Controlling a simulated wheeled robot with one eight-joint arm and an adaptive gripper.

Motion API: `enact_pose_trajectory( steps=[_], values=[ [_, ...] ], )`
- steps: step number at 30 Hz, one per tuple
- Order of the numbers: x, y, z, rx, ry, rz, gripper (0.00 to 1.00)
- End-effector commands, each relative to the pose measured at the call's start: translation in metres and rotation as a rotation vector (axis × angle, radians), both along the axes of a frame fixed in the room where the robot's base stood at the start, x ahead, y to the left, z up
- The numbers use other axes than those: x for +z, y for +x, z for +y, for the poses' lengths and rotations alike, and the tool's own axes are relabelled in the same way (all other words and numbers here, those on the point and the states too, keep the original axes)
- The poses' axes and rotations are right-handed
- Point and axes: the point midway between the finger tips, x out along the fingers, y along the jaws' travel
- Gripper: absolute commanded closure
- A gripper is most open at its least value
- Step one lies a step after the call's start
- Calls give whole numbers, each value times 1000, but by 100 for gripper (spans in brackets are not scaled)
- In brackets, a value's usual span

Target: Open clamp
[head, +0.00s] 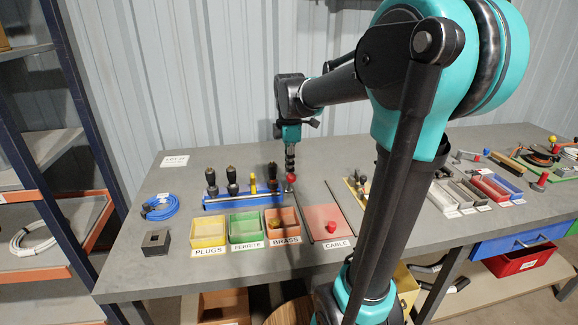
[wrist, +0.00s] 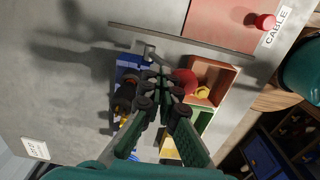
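A red ball knob (head: 291,178) shows right at the lower end of my gripper (head: 290,160), by the right end of the blue tool rack. I take it for the clamp's knob, but the clamp body is not clearly visible. In the wrist view the red knob (wrist: 185,79) lies beside and partly behind the right fingertip of my gripper (wrist: 163,85). A small grey metal bracket (wrist: 149,52) shows just beyond the fingertips. The fingers point down and their tips are close together. I cannot tell whether they touch the knob or hold anything.
The blue rack (head: 245,200) holds several dark-handled tools. Yellow (head: 208,241), green (head: 247,238) and reddish (head: 282,238) bins stand at the front edge. A red mat (head: 318,211) with another red knob (head: 331,227) lies right.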

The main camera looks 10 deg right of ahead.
Motion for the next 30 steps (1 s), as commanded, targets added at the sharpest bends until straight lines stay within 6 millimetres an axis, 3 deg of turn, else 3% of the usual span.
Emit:
enact_pose_trajectory(
  steps=[11, 23, 30],
  values=[
    [-3, -6, 0, 1, 0, 11, 100],
    [-3, 6, 0, 1, 0, 9, 100],
    [15, 8, 0, 1, 0, 7, 100]
  ],
)
